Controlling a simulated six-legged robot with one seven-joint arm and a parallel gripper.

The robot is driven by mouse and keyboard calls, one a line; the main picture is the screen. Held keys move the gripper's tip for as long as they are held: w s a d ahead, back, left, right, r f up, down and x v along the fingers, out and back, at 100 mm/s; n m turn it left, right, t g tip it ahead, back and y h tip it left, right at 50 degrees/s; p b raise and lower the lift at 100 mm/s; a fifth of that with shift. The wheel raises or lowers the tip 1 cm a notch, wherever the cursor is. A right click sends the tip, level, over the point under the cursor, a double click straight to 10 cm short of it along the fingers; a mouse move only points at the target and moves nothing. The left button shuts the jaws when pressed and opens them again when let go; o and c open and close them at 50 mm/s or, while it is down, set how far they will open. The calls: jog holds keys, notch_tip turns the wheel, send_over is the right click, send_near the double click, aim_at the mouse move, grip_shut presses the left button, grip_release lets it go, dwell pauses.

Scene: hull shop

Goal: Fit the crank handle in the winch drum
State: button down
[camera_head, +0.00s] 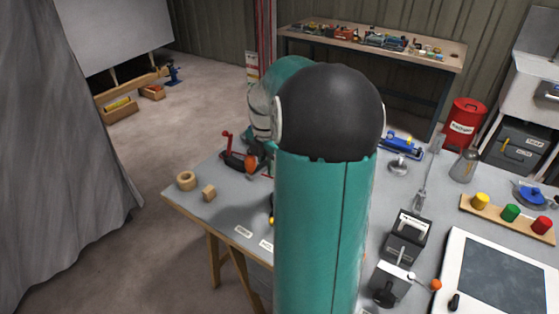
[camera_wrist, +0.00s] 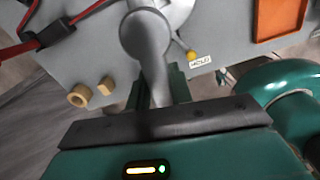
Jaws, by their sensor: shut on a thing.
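My gripper (camera_wrist: 160,92) is at the bottom middle of the wrist view, its teal fingers shut on a grey piece with a rounded end (camera_wrist: 146,36), which looks like the crank handle. The piece points away from the wrist, over the table. Behind it is a pale grey round part (camera_wrist: 183,8), cut by the top edge; I cannot tell if it is the winch drum. I cannot tell whether the held piece touches it. In the head view my arm hides the gripper and the held piece.
A wooden ring (camera_head: 186,180) and block (camera_head: 208,193) lie at the table's left corner, near a red-handled tool (camera_head: 229,150). Dark boxes (camera_head: 405,240), a framed panel (camera_head: 505,275) and a rack of coloured pegs (camera_head: 509,213) stand right. A grey curtain (camera_head: 60,130) hangs left.

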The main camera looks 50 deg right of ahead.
jog(key=shift+n, duration=0.9)
jog(key=shift+s+d+f, duration=0.55)
jog(key=shift+s+f, duration=0.15)
jog(key=shift+f, duration=0.1)
jog(key=shift+s+d+f, duration=0.5)
jog(key=shift+s+f, duration=0.2)
jog(key=shift+f, duration=0.1)
jog(key=shift+f, duration=0.5)
jog(key=shift+f, duration=0.35)
jog(key=shift+f, duration=0.65)
dwell(0.8)
jog(key=c, duration=0.8)
grip_release()
jog(key=shift+o, duration=0.2)
notch_tip(320, 180, up, 8)
dwell(1.0)
